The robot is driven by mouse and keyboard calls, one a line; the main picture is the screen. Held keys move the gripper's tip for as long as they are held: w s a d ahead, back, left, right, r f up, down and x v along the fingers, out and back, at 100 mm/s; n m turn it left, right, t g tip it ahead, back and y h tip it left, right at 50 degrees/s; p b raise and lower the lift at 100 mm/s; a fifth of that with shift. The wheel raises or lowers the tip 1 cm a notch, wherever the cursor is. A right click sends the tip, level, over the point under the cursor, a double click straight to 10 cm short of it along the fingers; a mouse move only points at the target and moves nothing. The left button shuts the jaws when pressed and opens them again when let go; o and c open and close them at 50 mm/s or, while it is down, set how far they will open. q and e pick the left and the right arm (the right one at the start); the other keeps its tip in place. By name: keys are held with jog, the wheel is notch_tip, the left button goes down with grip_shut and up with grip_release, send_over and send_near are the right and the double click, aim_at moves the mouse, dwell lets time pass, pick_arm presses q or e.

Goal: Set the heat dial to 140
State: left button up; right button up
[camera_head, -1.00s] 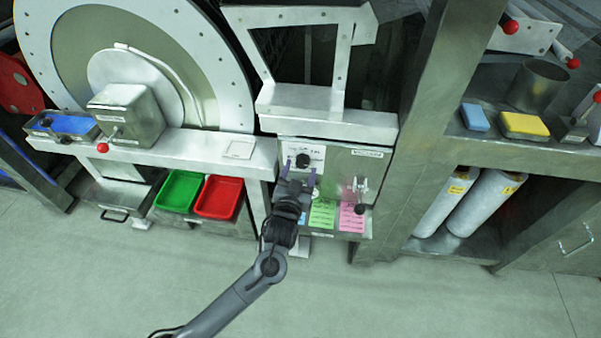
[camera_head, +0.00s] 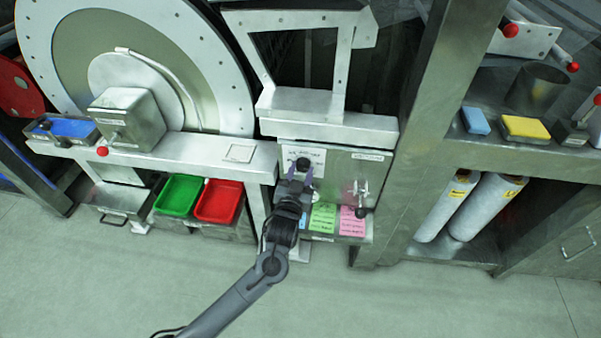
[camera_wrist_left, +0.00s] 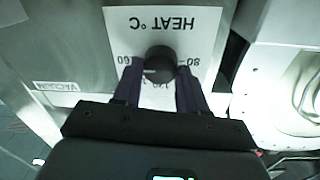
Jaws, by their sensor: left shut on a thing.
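The heat dial (camera_head: 303,163) is a round black knob on a white plate (camera_head: 318,153) on the front of the steel cabinet. In the left wrist view the plate (camera_wrist_left: 185,28) appears upside down, marked "HEAT °C", and the black dial (camera_wrist_left: 160,61) stands out from it. My left gripper (camera_head: 300,179) reaches up to the dial from below. In the left wrist view its dark fingers (camera_wrist_left: 160,75) are on both sides of the dial, shut on it. Scale figures show beside and below the knob, partly hidden by the fingers. I cannot read the setting clearly. My right gripper is not in view.
A vacuum label (camera_head: 368,156) and a small lever (camera_head: 359,190) are right of the dial. Coloured notes (camera_head: 323,217) lie below. Green (camera_head: 178,194) and red (camera_head: 218,201) trays stand left. The floor in front is clear.

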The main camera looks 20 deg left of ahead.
pick_arm(q)
jog(key=n+p, duration=0.2)
jog(key=n, duration=0.1)
jog(key=shift+r+n+p, duration=0.1)
jog(key=shift+n+p, duration=0.9)
jog(key=shift+n, duration=0.6)
jog(key=shift+n+t+p, duration=0.3)
jog(key=shift+n+p, duration=0.15)
jog(key=shift+n, duration=0.85)
jog(key=shift+f, duration=0.2)
jog(key=o, duration=1.1)
jog(key=shift+c, duration=0.2)
jog(key=shift+s, duration=0.1)
